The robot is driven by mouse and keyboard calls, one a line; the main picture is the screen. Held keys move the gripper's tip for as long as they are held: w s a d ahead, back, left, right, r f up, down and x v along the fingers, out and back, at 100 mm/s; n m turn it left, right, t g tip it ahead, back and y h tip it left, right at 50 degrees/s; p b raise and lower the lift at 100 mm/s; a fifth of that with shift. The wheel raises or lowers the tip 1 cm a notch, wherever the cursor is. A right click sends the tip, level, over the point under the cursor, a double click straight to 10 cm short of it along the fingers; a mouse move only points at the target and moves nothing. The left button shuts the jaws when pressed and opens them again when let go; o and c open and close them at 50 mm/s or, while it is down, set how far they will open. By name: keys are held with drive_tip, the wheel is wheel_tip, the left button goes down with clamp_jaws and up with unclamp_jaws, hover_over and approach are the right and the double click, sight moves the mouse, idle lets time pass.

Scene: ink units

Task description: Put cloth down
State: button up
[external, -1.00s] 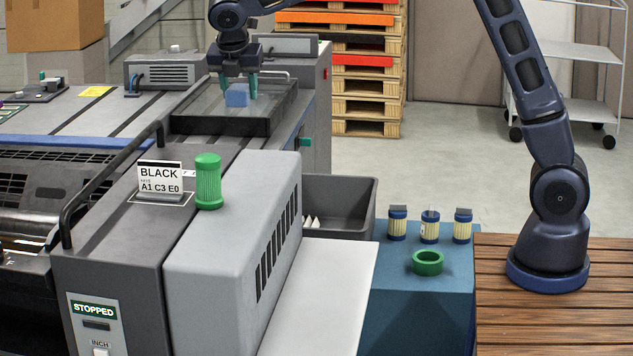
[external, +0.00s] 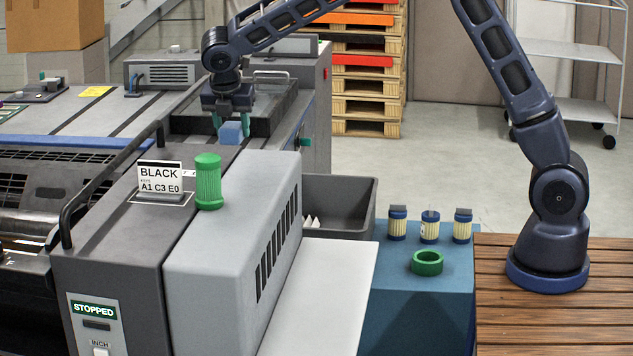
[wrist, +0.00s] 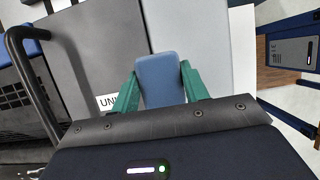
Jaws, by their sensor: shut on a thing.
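The cloth (external: 231,133) is a small blue block-like pad. My gripper (external: 233,122), with green fingers, is shut on it and holds it above the press, at the near side of the black-rimmed tray (external: 188,126). In the wrist view the cloth (wrist: 159,80) sits between the two green fingers (wrist: 160,72), with its broad face showing. Whether the cloth touches anything beneath it cannot be told.
A green ribbed cylinder (external: 208,182) and a BLACK label card (external: 160,176) stand on the near press unit. A dark handrail (external: 105,188) runs along its left. Small jars (external: 429,228) and a green ring (external: 427,263) sit on the blue stand (external: 420,310).

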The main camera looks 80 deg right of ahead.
sight(227, 127)
drive_tip(key=shift+f, duration=3.2)
drive_tip(key=o, duration=1)
drive_tip(key=shift+c, duration=0.2)
drive_tip(key=v, duration=1.2)
drive_tip(key=s+a+r+m+t+y, duration=0.15)
drive_tip(key=s+r+m, duration=0.4)
drive_tip(key=s, duration=0.75)
drive_tip(key=s+a+r+m+t, duration=0.15)
drive_tip(key=s+r+m, duration=0.35)
drive_tip(key=s, duration=0.7)
drive_tip(key=s+a+f+m+y, duration=0.1)
drive_tip(key=s+m, duration=0.2)
drive_tip(key=s, duration=0.8)
drive_tip(key=s+a+f+m+t+y, duration=0.1)
drive_tip(key=s+m, duration=0.3)
drive_tip(key=s, duration=0.8)
drive_tip(key=shift+a+f+t+y, duration=0.35)
drive_tip(key=shift+f+y, duration=0.1)
drive_tip(key=shift+f, duration=0.35)
